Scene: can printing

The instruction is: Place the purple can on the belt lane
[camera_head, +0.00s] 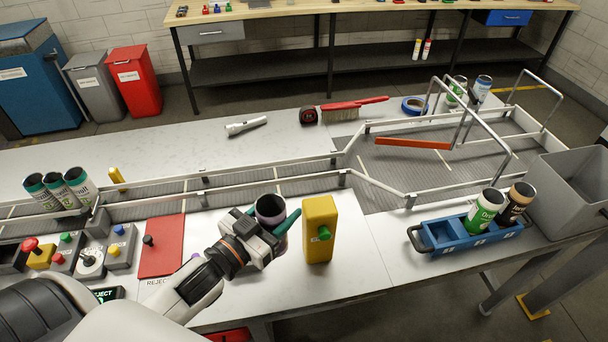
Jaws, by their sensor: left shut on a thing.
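The purple can (270,208) is upright, with a dark open top, in front of the belt lane. My left gripper (274,226) is shut on it, with green fingers around its side. The gripper covers most of the can's lower part, and I cannot tell whether its base touches the table. The belt lane (225,184) is a grey strip between low metal rails, running left to right behind the can and widening at the right. My right gripper is not in view.
A yellow block with a green button (319,230) stands just right of the can. A red plate (162,246) lies to the left, beside several button boxes. Teal-topped cans (80,186) stand at the far left. A blue carrier (468,238) holds two cans near a grey bin (570,195).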

